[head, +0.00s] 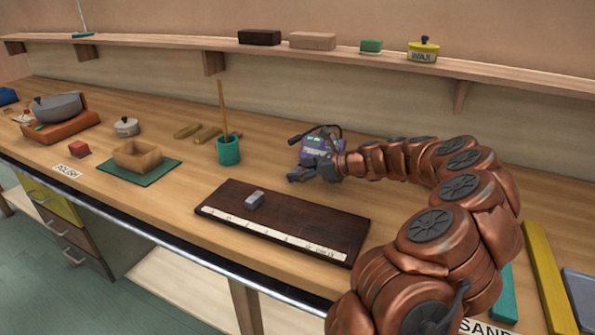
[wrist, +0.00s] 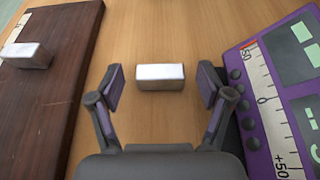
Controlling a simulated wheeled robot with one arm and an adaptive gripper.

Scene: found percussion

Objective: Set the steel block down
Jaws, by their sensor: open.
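My gripper (head: 301,175) is open above the bench, to the right of a dark wooden board (head: 228,192). In the wrist view its two fingers (wrist: 161,88) stand wide apart. A small block with a bright top (wrist: 160,77) sits on the bare bench between and just beyond them, with a gap on each side. The head view does not clearly show this block. A second grey block (head: 254,200) lies on the dark board, and it also shows in the wrist view (wrist: 27,56). Both look like metal; I cannot tell them apart by material.
A purple meter (head: 314,148) stands close beside my gripper, on the right in the wrist view (wrist: 252,105). A green cup with a stick (head: 228,150) stands left of it. The board has a pale marked strip (head: 270,232) along its front edge. Bare bench lies between board and meter.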

